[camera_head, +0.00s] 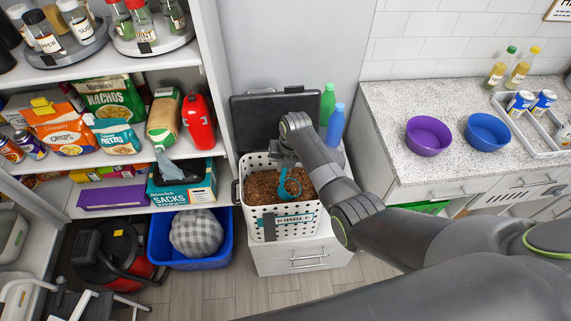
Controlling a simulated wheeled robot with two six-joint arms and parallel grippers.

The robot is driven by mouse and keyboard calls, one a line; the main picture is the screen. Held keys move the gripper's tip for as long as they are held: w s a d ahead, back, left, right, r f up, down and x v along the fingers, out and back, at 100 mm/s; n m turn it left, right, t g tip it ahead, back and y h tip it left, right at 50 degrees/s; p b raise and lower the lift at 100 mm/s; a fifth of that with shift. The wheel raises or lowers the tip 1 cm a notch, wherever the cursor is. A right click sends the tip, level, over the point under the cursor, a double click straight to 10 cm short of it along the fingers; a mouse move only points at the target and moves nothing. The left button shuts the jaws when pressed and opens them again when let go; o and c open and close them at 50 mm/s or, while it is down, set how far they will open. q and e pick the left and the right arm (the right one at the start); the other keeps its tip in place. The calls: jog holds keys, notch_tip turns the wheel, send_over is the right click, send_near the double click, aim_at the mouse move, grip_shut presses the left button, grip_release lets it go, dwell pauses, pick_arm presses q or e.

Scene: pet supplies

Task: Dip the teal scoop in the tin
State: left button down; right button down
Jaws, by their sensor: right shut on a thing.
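The tin is a white, dotted bin labelled KIBBLE (256,222), filled with brown kibble (262,186), standing on a white drawer unit. Its dark lid (262,115) stands open behind it. The teal scoop (284,190) is in the bin's opening, at or just above the kibble; I cannot tell how deep its lower part sits. My right gripper (285,163) is over the bin, shut on the scoop, its fingers partly hidden by my wrist. My left gripper is not in view.
A green bottle (327,103) and a blue bottle (335,125) stand close behind my right wrist. Shelves with food packets and a red bottle (198,121) are to the left. A purple bowl (428,136) and a blue bowl (487,133) sit on the counter (395,105) at right.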

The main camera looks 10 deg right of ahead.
jog(key=shift+r+p, duration=0.45)
jog(key=shift+r, duration=0.3)
jog(key=shift+w+a+r, duration=0.1)
jog(key=shift+a+r, duration=0.05)
jog(key=shift+r, duration=1.85)
jog(key=shift+a+r, duration=0.1)
jog(key=shift+r, duration=1.9)
jog(key=w+a+r+g+h+b, duration=0.2)
jog(key=a+h+b, duration=0.3)
jog(key=a, duration=0.3)
jog(key=shift+w+r+b, duration=0.35)
jog(key=shift+w+b, duration=0.15)
jog(key=shift+h, duration=0.3)
